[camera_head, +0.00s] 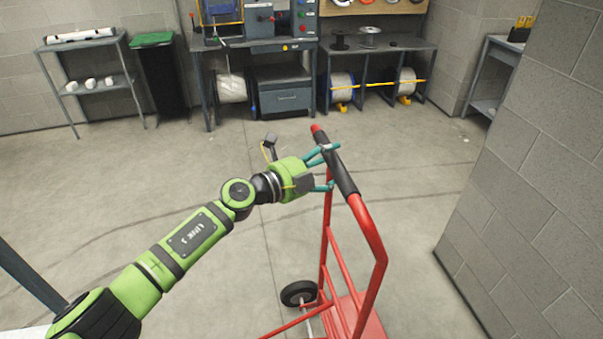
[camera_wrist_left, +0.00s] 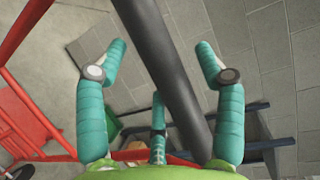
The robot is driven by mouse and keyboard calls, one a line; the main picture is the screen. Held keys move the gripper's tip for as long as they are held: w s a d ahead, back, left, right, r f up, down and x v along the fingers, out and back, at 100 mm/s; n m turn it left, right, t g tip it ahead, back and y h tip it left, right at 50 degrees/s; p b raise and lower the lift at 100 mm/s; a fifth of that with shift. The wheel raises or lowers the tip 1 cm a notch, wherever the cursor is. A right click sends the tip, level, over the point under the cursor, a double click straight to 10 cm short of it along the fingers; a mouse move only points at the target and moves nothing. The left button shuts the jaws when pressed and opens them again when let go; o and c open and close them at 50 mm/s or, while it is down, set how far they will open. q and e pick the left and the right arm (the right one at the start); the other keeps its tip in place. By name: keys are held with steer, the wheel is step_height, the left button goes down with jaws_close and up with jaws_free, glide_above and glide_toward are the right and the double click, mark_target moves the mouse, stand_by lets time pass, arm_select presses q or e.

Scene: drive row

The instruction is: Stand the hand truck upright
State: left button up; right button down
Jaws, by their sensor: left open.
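The red hand truck (camera_head: 372,235) stands in the right half of the head view, its black handle grip (camera_head: 344,172) at the top. I cannot tell how far its frame leans. A black wheel (camera_head: 298,293) shows low on its left side. My left gripper (camera_head: 334,166) is at the black grip, with teal fingers on either side of it. In the left wrist view the gripper (camera_wrist_left: 160,48) has its fingers spread, and the black bar (camera_wrist_left: 158,65) passes between them with gaps on both sides. My right gripper is out of view.
A grey block wall (camera_head: 530,190) stands close on the right. Along the back are a workbench (camera_head: 285,88), a bench with cable reels (camera_head: 375,45), a green-lidded bin (camera_head: 158,75) and a shelf (camera_head: 95,80). The concrete floor between is mostly clear.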

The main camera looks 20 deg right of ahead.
arm_select(q)
steer(key=v, duration=0.9)
steer(key=shift+s, duration=0.1)
